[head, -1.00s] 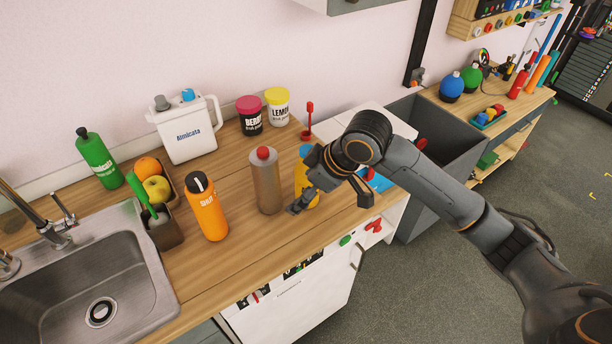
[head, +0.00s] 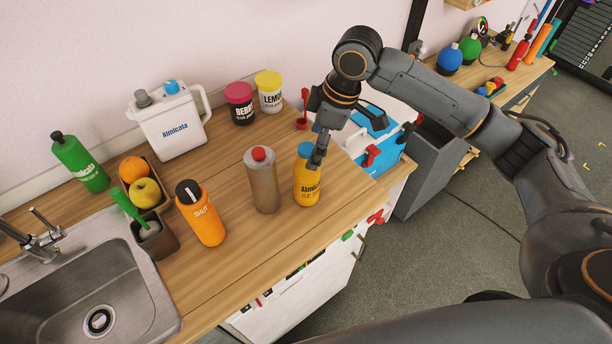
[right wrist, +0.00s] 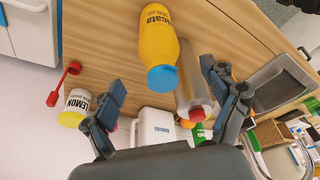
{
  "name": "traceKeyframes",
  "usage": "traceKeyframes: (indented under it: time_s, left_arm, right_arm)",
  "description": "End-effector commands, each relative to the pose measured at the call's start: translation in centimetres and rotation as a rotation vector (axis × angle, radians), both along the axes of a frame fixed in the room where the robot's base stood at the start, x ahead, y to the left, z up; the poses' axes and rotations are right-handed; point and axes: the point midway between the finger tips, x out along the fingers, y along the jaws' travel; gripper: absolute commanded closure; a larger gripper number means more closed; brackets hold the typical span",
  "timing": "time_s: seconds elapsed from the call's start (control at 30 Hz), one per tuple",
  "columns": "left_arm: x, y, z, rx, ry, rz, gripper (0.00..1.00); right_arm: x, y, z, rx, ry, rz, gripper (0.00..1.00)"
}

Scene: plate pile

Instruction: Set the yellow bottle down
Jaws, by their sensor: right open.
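The yellow bottle (head: 307,188) with a blue cap stands upright on the wooden counter, near its right end. My right gripper (head: 345,132) is open, above and to the right of the bottle; one finger overlaps the bottle's upper side in the head view. In the right wrist view the bottle (right wrist: 158,38) shows with its cap between the spread fingers (right wrist: 164,84), apart from both. Whether a finger touches it in the head view is unclear. My left gripper is not in view.
A grey-brown bottle with a red cap (head: 263,182) stands close left of the yellow bottle. An orange bottle (head: 202,215) stands farther left. Lemon (head: 270,95) and berry (head: 241,107) jars stand behind. A blue box (head: 378,140) is at the right. The counter's front strip is clear.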

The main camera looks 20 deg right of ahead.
Motion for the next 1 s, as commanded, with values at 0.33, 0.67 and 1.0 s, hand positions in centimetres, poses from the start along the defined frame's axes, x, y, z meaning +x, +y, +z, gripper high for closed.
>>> traceKeyframes:
  time_s: [0.33, 0.67, 1.0]
  left_arm:
    - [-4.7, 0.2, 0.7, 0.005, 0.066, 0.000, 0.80]
    - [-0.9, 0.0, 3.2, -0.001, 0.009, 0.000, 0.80]
    - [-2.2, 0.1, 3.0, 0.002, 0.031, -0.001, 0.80]
  right_arm:
    - [0.5, 1.0, -3.9, 0.000, -0.001, 0.000, 0.14]
    - [0.5, 1.6, -8.2, 0.001, 0.001, -0.001, 0.14]
    - [0.6, 1.7, -9.1, 0.000, -0.003, 0.000, 0.16]
